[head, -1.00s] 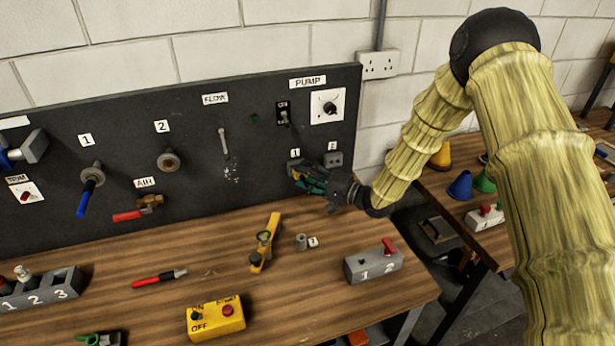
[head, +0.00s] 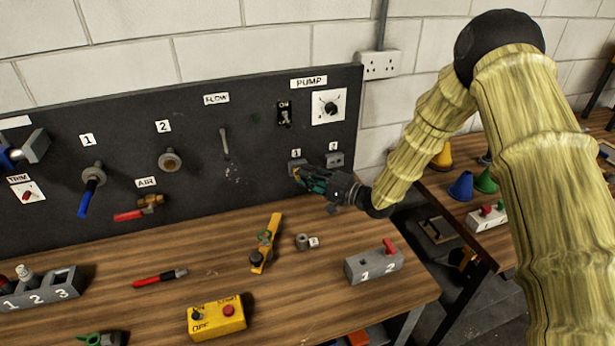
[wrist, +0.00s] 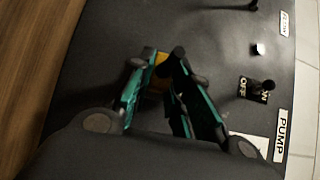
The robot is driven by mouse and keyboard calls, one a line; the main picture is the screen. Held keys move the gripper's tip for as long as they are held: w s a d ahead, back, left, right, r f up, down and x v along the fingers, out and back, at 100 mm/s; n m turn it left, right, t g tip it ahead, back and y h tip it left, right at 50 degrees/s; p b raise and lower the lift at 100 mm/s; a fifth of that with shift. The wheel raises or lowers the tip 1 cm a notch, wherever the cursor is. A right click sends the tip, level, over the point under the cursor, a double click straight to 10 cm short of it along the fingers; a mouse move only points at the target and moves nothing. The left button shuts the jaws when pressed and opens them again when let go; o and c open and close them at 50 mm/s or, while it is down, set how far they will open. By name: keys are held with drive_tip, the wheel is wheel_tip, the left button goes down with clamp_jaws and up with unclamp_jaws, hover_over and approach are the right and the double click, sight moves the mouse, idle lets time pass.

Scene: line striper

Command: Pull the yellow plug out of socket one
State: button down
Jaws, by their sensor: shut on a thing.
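The yellow plug (wrist: 160,72) shows between the fingertips of my gripper (wrist: 155,68) in the wrist view. My gripper, with green fingers, is shut on it. In the head view my gripper (head: 301,176) is at the right part of the dark panel, just below and in front of socket one (head: 297,163), a grey block under the label 1. The fingers hide most of the plug there. I cannot tell whether its pins are clear of the socket.
Socket two (head: 335,160) is close by on the right. The pump switch (head: 284,113) and dial (head: 329,107) are above. On the bench below are a yellow bar (head: 265,243), a grey two-slot block (head: 374,265) and a yellow switch box (head: 216,318).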

drive_tip(key=shift+s+d, duration=0.25)
drive_tip(key=shift+s, duration=0.5)
idle(0.3)
drive_tip(key=shift+s+d+p, duration=0.25)
drive_tip(key=shift+s+p, duration=0.05)
drive_tip(key=shift+s, duration=0.45)
drive_tip(key=shift+s+d+p, duration=0.25)
drive_tip(key=shift+s+p, duration=0.05)
drive_tip(key=shift+s, duration=0.45)
